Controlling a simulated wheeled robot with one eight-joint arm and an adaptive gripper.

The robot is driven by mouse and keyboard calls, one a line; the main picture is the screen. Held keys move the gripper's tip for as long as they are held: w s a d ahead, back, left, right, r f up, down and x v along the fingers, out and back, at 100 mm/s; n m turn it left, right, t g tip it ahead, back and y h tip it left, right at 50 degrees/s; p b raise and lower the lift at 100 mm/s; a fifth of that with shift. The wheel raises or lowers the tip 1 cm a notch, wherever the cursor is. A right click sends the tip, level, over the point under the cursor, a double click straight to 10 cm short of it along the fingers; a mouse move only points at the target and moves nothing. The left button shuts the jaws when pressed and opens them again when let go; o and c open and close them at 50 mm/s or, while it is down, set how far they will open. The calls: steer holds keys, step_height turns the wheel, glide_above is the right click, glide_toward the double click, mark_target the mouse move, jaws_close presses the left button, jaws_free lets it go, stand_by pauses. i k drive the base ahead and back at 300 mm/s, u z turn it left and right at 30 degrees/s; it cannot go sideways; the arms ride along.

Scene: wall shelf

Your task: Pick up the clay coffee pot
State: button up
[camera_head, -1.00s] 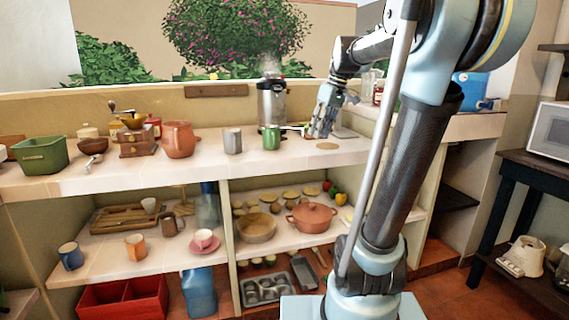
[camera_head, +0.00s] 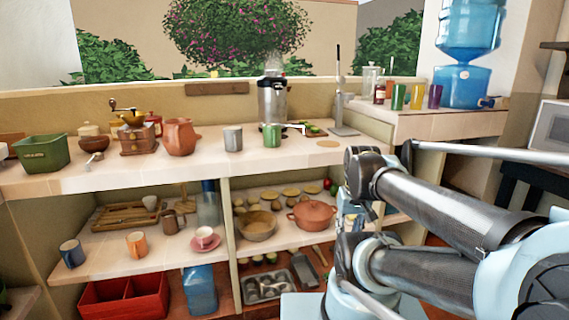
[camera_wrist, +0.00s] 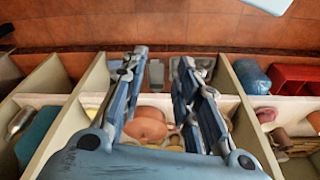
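The clay coffee pot (camera_head: 181,137), a rounded terracotta vessel, stands upright on the counter between the wooden grinder and a grey mug. I cannot make it out in the wrist view. My gripper (camera_wrist: 158,75) shows two separated fingers with nothing gripped between them. In the head view my arm is folded low at the right and mostly hides the gripper, well to the right of the pot and apart from it.
A grinder (camera_head: 137,138) is left of the pot; a grey mug (camera_head: 233,139) and green mug (camera_head: 272,135) are right. An orange casserole (camera_head: 312,216) sits on the shelf below, and shows beyond my fingers in the wrist view (camera_wrist: 146,124). Shelf dividers flank the fingers.

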mark_target(179, 138)
steer(key=u, duration=1.3)
